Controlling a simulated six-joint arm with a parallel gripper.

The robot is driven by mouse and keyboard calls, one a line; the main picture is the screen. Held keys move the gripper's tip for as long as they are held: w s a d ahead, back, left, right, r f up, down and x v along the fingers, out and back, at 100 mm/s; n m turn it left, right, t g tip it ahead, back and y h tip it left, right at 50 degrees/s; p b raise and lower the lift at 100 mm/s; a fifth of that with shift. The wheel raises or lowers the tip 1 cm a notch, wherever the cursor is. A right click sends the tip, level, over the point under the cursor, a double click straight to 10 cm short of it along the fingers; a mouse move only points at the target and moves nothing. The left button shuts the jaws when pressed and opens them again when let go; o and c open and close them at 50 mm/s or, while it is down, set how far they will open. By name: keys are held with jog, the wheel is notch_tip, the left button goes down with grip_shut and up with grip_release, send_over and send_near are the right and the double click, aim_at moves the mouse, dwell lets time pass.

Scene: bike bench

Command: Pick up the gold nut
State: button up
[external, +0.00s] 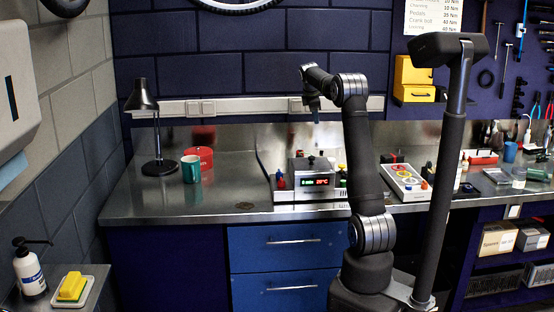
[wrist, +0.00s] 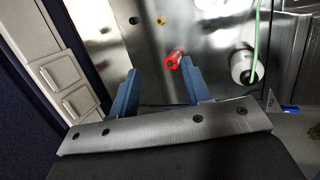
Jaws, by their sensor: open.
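A small gold-coloured piece (wrist: 160,20), which looks like the gold nut, lies on the shiny metal surface near the top of the wrist view; it is too small to make out its shape. I cannot pick it out in the external view. My gripper (external: 313,103) is raised above the back of the bench in the external view. In the wrist view its two blue fingers (wrist: 160,88) stand apart with nothing held between them. The gold piece is beyond the fingertips, apart from them.
A small dark piece (wrist: 134,20) lies left of the gold one. A red object (wrist: 174,59) and a white round object (wrist: 243,66) with a green strand stand nearer the fingers. A device with a lit display (external: 316,182) is below my gripper. The bench front left (external: 190,215) is clear.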

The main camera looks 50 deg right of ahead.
jog(key=w+f+n+g+h, duration=0.1)
jog(key=w+f+n+g, duration=0.2)
jog(key=w+f+n, duration=0.3)
jog(key=shift+m+g, duration=0.3)
jog(key=shift+m, duration=0.2)
jog(key=x, duration=1.2)
jog(key=shift+d+f, duration=0.25)
jog(key=shift+d, duration=0.1)
jog(key=shift+x, duration=2.65)
jog(key=shift+w+d+r, duration=0.1)
jog(key=shift+w, duration=0.1)
grip_shut()
